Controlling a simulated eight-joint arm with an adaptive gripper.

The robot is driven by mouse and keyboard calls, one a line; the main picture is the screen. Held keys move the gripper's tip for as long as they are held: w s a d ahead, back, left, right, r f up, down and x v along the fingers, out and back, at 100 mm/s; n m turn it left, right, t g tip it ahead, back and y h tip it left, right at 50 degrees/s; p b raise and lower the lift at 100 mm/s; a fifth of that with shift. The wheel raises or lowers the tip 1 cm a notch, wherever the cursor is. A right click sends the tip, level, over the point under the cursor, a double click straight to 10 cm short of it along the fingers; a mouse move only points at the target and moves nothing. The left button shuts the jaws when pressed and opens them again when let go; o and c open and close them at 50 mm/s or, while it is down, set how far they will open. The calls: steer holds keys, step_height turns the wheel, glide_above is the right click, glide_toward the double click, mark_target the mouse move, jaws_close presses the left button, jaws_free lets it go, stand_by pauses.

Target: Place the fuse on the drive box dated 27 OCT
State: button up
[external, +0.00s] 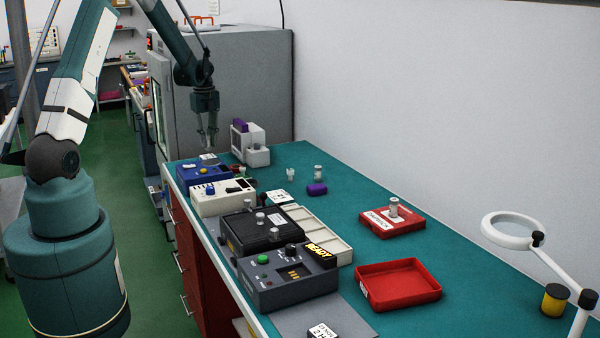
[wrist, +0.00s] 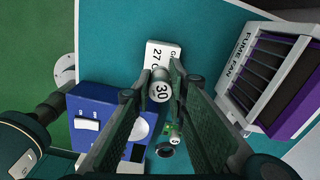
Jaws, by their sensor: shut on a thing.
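My gripper (external: 209,143) is at the far end of the bench, pointing down above the blue box (external: 203,173). In the wrist view its fingers (wrist: 163,82) are shut on a fuse (wrist: 160,92), a pale cylinder whose end reads 30. A white card (wrist: 158,55) reading "27 O…", partly hidden by the fingers, lies just beyond the fuse. It also shows in the external view (external: 208,156) at the back of the blue box. The blue box, with a white switch, also shows in the wrist view (wrist: 88,104). I cannot tell whether the fuse touches anything below.
A fume fan unit (wrist: 262,75) stands right of my gripper. A cream box (external: 222,196), a black box (external: 252,232) and a dark grey box (external: 287,280) line the front edge. A red box (external: 391,224) bears another cylinder. A red tray (external: 398,285) is empty.

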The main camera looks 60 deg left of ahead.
mark_target(208, 146)
steer(key=shift+f, duration=1.5)
steer(key=shift+f, duration=0.15)
steer(key=o, duration=0.9)
step_height(208, 146, up, 12)
steer(key=shift+r, duration=0.2)
steer(key=shift+d, duration=0.1)
